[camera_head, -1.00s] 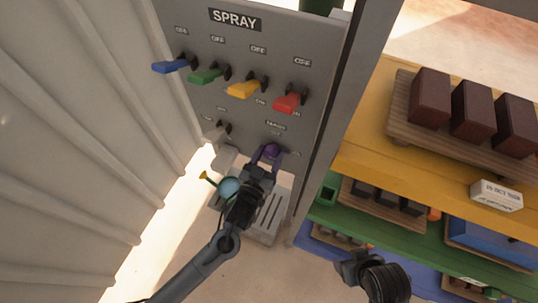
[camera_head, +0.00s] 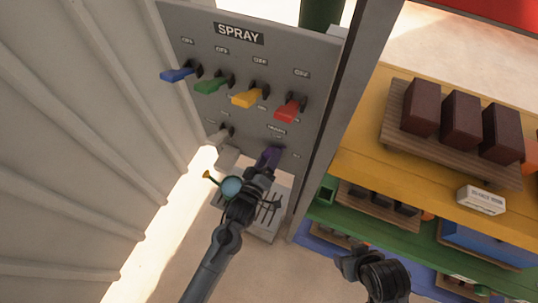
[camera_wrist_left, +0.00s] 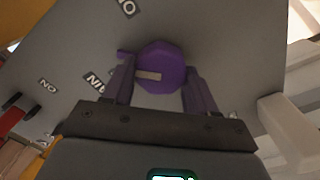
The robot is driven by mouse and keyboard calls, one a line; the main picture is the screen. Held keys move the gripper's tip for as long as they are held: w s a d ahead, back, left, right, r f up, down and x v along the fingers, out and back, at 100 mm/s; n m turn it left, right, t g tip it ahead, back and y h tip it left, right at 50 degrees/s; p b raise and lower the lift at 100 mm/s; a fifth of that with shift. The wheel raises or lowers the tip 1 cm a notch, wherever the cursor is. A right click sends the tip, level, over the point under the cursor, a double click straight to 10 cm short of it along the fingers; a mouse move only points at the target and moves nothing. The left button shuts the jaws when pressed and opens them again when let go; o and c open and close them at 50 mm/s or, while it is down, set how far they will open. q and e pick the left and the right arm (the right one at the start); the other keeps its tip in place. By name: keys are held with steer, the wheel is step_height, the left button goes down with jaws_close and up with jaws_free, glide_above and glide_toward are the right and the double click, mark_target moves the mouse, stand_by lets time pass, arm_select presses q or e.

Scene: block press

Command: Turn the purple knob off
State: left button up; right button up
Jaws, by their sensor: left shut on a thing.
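The purple knob (camera_head: 271,155) is on the lower right of the grey SPRAY panel (camera_head: 215,105). In the left wrist view the round purple knob (camera_wrist_left: 165,60) shows a pale bar mark pointing left and a small tab at its upper left. My left gripper (camera_head: 267,165) is at the knob, with one finger on each side of it, shut on it. The left gripper (camera_wrist_left: 158,80) hides part of the knob in the head view. My right gripper (camera_head: 352,264) is low in the head view, away from the panel; its fingers are unclear.
Above the knob are blue (camera_head: 178,74), green (camera_head: 212,85), yellow (camera_head: 248,97) and red (camera_head: 289,109) levers. A grey lever (camera_head: 220,136) is to its left. A corrugated wall (camera_head: 85,150) stands left; shelves with dark red blocks (camera_head: 461,120) stand right.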

arm_select(q)
steer(key=shift+f+n+p, duration=0.1)
steer(key=shift+n+p, duration=1.25)
steer(key=shift+n, duration=1.85)
steer(key=o, duration=1)
steer(key=shift+p+v, duration=0.3)
steer(key=shift+v, duration=5.15)
